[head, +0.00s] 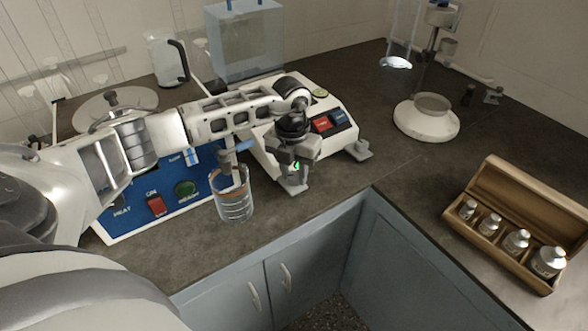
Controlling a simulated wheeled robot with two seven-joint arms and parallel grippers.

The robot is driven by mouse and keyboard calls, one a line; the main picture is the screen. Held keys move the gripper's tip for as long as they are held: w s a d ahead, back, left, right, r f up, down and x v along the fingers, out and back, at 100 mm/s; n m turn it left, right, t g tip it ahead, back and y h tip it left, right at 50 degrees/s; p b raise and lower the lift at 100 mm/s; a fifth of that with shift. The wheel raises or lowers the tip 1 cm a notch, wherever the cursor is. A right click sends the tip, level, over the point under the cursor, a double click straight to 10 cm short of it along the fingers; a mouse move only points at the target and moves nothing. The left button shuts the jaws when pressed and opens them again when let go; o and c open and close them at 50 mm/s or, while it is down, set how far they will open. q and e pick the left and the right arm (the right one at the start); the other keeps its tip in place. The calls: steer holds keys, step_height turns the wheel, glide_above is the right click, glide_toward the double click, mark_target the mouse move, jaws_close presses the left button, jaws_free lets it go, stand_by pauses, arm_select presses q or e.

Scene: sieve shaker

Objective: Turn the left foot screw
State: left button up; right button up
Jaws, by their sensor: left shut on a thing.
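A white instrument (335,106) with red and blue buttons and a round level on top stands on the dark bench. Its right foot (361,151) shows as a grey piece at the front right corner. The left foot screw is at its front left corner, mostly hidden by my left gripper (294,176). The left gripper points down there from above and is shut on the left foot screw, with a pale foot piece (295,188) showing below the fingers. My right gripper is not in view.
A glass beaker (234,200) stands just left of the gripper, before a blue-fronted heating unit (128,207) under my left arm. A glass tank (245,45) is behind. A wooden box (485,253) of metal weights lies right. The bench's front edge (330,203) is close to the gripper.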

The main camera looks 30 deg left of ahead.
mark_target(292, 175)
arm_select(q)
steer(key=shift+r+n+p, duration=0.1)
steer(key=shift+n+p, duration=0.25)
steer(key=shift+n, duration=1.85)
steer(key=o, duration=1)
steer(key=shift+c, duration=0.2)
step_height(292, 175, up, 16)
steer(key=b, duration=0.1)
steer(key=shift+s+a+b, duration=0.15)
steer(key=shift+a+b, duration=0.05)
steer(key=shift+b, duration=0.15)
